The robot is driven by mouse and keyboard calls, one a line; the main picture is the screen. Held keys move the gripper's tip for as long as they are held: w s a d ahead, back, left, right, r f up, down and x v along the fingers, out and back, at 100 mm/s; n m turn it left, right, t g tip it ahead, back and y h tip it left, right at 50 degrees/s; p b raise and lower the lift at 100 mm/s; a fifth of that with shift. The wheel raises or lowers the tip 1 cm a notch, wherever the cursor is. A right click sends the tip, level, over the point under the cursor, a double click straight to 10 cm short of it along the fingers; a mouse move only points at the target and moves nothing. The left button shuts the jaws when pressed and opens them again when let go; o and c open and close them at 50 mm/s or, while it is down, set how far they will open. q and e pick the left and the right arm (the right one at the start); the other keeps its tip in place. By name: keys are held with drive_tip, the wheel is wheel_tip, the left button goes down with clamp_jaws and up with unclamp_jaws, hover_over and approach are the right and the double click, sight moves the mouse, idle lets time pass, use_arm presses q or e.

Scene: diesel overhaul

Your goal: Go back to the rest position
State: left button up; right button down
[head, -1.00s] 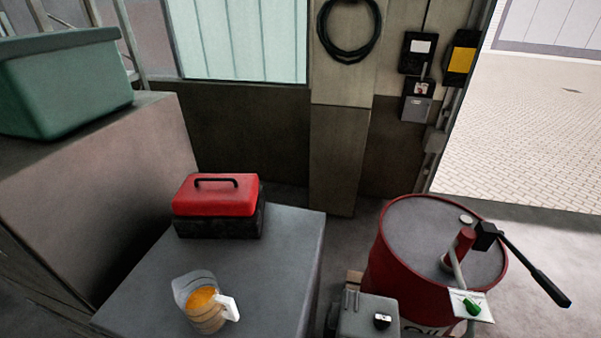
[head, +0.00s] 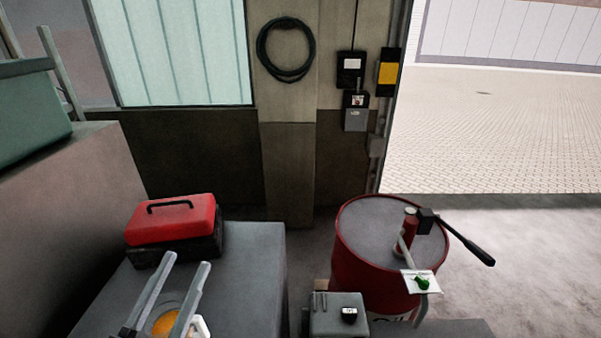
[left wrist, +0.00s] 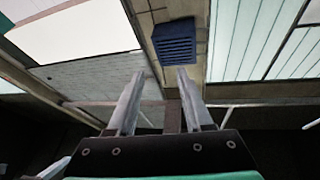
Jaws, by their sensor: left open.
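My left gripper (head: 173,292) shows at the bottom left of the head view. Its two fingers are apart with nothing between them, and they point up and away. In the left wrist view the open fingers (left wrist: 157,98) point toward the ceiling and upper wall, and nothing is held. Behind the fingers in the head view, a jug with orange contents (head: 163,324) stands on the grey bench top (head: 251,262), partly hidden by them. My right gripper is not in view.
A red toolbox (head: 171,221) sits on the bench. To the right stand a red oil drum (head: 352,250) with a hand pump (head: 405,232) and a grey box (head: 338,316). A green bin (head: 35,115) is on the left. A coiled hose (head: 261,48) hangs on the wall.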

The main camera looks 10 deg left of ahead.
use_arm(q)
drive_tip(key=s+d+r+n+t, duration=0.1)
drive_tip(key=s+r+t, duration=0.1)
drive_tip(key=r, duration=1)
drive_tip(key=s+d+r+t, duration=0.2)
drive_tip(key=s+r+t, duration=0.1)
drive_tip(key=r, duration=0.9)
drive_tip(key=shift+r+n, duration=0.25)
drive_tip(key=shift+n, duration=0.15)
